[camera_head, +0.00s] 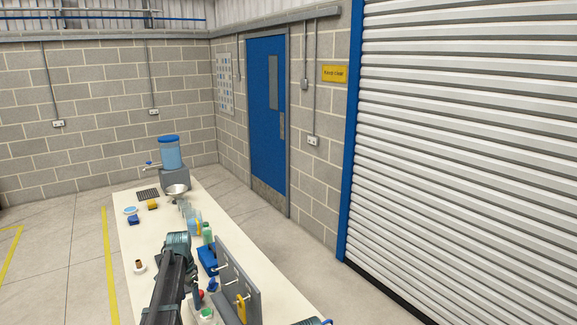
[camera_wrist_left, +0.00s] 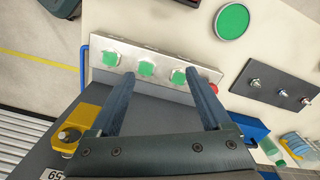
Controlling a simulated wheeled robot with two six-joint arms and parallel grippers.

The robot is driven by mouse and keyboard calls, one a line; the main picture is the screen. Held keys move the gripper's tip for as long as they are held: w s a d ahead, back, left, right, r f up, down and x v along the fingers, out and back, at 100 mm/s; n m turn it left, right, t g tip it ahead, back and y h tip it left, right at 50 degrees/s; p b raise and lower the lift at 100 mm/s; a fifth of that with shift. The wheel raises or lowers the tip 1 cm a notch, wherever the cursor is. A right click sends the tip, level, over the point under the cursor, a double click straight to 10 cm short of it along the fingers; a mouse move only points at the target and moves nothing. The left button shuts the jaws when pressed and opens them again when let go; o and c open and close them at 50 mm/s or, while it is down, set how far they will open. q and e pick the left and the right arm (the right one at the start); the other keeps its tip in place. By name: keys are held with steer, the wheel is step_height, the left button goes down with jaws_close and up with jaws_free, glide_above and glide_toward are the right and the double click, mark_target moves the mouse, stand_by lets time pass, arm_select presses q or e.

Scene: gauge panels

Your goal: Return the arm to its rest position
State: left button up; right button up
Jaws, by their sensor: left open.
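My left arm (camera_head: 170,280) rises from the bottom of the head view over the table, with a teal joint at its upper end. In that view I cannot make out its fingertips. In the left wrist view my left gripper (camera_wrist_left: 160,74) is open, with two dark fingers apart and nothing held between them. Beyond the fingertips is a metal strip (camera_wrist_left: 120,52) with three green squares and a red knob (camera_wrist_left: 216,88) at its right end. I cannot tell the gap between fingers and strip. My right gripper does not show.
A grey upright panel (camera_head: 238,281) with hooks and a yellow piece (camera_head: 241,306) stands right of my arm. A blue item (camera_head: 208,258), bottles (camera_head: 195,222) and a water dispenser (camera_head: 172,155) share the table (camera_head: 135,235). Floor left of the table is clear.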

arm_select(q)
steer(key=s+d+f+n+b, duration=0.1)
steer(key=s+d+f+b, duration=0.3)
steer(key=s+d, duration=0.9)
steer(key=s+d+f+n+y+b, duration=0.1)
steer(key=s+d+f+b, duration=0.2)
steer(key=s+d, duration=1)
steer(key=s+b, duration=0.1)
steer(key=s, duration=0.4)
steer(key=shift+s+d+f+n, duration=0.3)
steer(key=shift+f+n, duration=0.05)
steer(key=shift+n, duration=0.05)
